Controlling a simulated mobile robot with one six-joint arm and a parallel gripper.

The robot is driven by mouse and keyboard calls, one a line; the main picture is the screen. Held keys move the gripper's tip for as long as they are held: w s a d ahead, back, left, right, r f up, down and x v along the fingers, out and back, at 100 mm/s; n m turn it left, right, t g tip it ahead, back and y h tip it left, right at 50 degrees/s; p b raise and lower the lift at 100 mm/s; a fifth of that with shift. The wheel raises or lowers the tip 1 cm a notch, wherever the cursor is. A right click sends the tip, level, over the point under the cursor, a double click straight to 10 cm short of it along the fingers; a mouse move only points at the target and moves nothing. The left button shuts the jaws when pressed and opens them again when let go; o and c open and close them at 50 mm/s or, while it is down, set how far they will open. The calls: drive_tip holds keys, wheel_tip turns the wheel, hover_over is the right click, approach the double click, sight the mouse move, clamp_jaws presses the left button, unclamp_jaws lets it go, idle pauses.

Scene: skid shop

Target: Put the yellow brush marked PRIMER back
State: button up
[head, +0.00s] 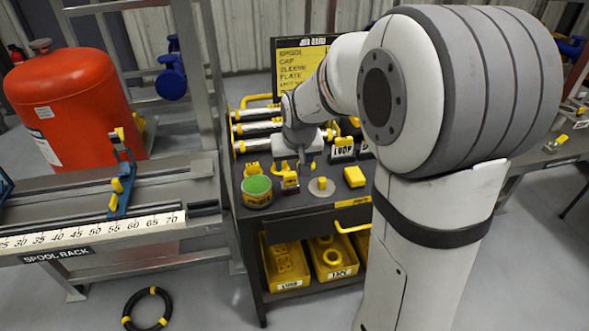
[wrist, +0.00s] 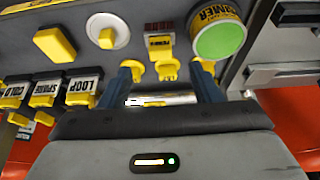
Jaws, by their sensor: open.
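A small yellow-tagged piece (wrist: 160,42) with red and white parts stands on the dark cart top; its tag is too small to read, so I cannot tell if it is the PRIMER brush. In the head view a yellow piece with a dark red foot (head: 290,181) stands beside the can. A yellow can with a green top (head: 257,187) reads PRIMER in the wrist view (wrist: 220,38). My gripper (wrist: 167,76) is open; a yellow part (wrist: 167,70) shows between its fingers, apart from both. In the head view my gripper (head: 302,165) is over the cart, its fingers hard to make out.
A grey disc with a yellow knob (head: 322,187) and a yellow block (head: 354,176) lie right of the can. Labelled tools, one reading LOOP (wrist: 83,86), line the cart's back. Yellow bins (head: 333,260) sit below; the spool rack (head: 100,225) is left.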

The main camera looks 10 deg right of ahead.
drive_tip(key=s+r+g, duration=0.2)
drive_tip(key=s, duration=2.1)
drive_tip(key=shift+s+d+r, duration=0.3)
drive_tip(key=shift+d+r, duration=0.05)
drive_tip(key=p+v, duration=0.4)
drive_tip(key=shift+w+r, duration=0.3)
drive_tip(key=shift+r, duration=0.1)
